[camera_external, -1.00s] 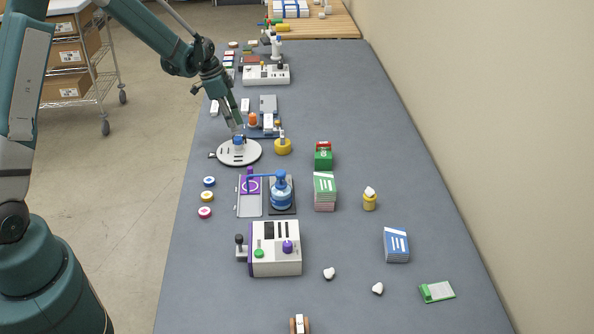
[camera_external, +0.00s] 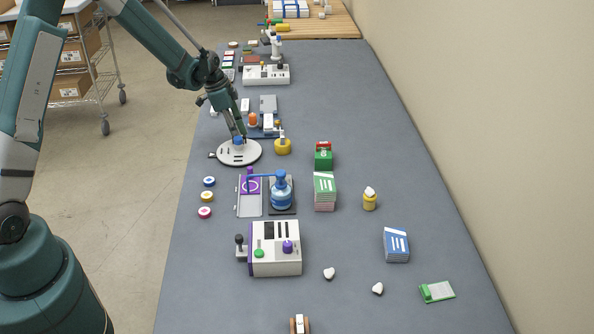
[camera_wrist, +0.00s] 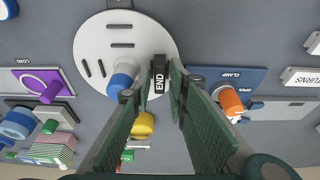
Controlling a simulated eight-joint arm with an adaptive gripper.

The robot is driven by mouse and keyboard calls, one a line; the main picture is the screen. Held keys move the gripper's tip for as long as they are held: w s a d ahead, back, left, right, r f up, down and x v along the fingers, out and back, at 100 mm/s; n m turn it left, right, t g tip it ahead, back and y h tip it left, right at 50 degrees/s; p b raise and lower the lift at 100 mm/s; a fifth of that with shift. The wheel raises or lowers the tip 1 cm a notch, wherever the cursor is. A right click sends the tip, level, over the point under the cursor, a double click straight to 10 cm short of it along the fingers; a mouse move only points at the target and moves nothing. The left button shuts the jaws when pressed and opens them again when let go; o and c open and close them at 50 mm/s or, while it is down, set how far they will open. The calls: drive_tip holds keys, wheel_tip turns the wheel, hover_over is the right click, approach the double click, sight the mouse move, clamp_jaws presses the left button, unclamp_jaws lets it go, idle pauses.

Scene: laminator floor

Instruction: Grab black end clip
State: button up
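The black end clip (camera_wrist: 159,74), marked END in white, stands at the edge of a round white disc next to a blue knob (camera_wrist: 123,80). The disc (camera_wrist: 93,45) has several dark slots. My gripper (camera_wrist: 160,80) is open, with one green finger on each side of the clip and a small gap showing. In the outside view, my gripper (camera_external: 239,134) is low over the disc (camera_external: 230,157). The clip cannot be made out there.
An orange knob on a blue CLAMP plate (camera_wrist: 240,76) stands to the right in the wrist view. A yellow part (camera_external: 283,147) is close to the disc. A blue press (camera_external: 282,190) and a white machine (camera_external: 275,250) stand nearer the camera.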

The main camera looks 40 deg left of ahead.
drive_tip(key=c, duration=0.5)
drive_tip(key=shift+o, duration=0.2)
drive_tip(key=shift+r, duration=0.15)
wheel_tip(320, 180, up, 10)
idle(0.6)
